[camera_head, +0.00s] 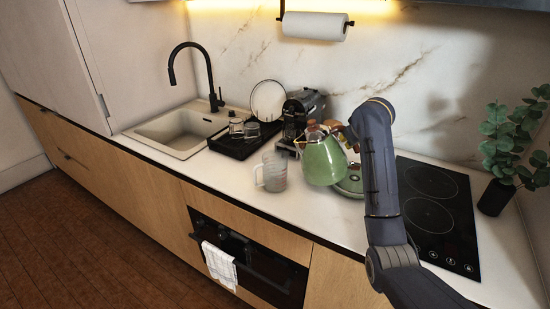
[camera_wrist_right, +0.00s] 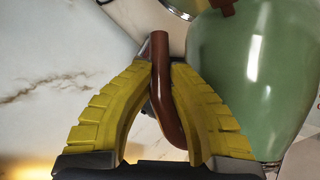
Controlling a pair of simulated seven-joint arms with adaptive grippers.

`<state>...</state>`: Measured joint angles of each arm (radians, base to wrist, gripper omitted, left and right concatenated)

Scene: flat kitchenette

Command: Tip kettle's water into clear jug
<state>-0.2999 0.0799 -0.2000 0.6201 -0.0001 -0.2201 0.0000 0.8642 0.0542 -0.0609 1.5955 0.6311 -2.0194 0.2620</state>
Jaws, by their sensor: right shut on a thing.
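The green kettle (camera_head: 324,163) is in the middle of the head view, tilted a little and held up above the counter. Its green body (camera_wrist_right: 262,70) fills the right of the right wrist view. My right gripper (camera_wrist_right: 163,70) has its yellow fingers shut on the kettle's brown handle (camera_wrist_right: 166,112). In the head view my right arm hides part of the gripper. The clear jug (camera_head: 272,173) stands upright on the counter, left of the kettle and apart from it. Whether the jug holds water is hard to tell. My left gripper is not in view.
A green kettle base (camera_head: 350,184) sits on the counter behind my arm. A coffee machine (camera_head: 300,112) and a black tray (camera_head: 232,149) with glasses stand behind the jug. The hob (camera_head: 436,212) and a plant (camera_head: 510,150) are to the right. The sink (camera_head: 178,130) is at left.

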